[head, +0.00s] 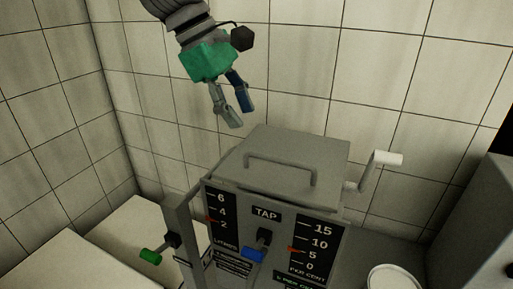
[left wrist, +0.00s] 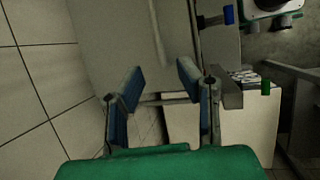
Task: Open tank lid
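The tank is a grey metal box with black scales and a TAP label on its front (head: 267,214). Its flat grey lid (head: 240,160) lies closed on top, with a bar handle (head: 281,162) near the front edge. My left gripper (head: 241,115) hangs above and behind the lid, apart from it. Its fingers are spread and empty. In the left wrist view the left gripper (left wrist: 160,73) shows open, with the lid (left wrist: 115,35) and its handle (left wrist: 157,38) beyond the fingers. My right gripper is in neither view.
A white-gripped crank (head: 387,158) sticks out at the tank's right. A blue tap lever (head: 253,254) and a green lever (head: 151,256) project at the front. A white round container (head: 391,278) stands at lower right. A grey cabinet (head: 480,225) stands at right. Tiled walls close off the back and left.

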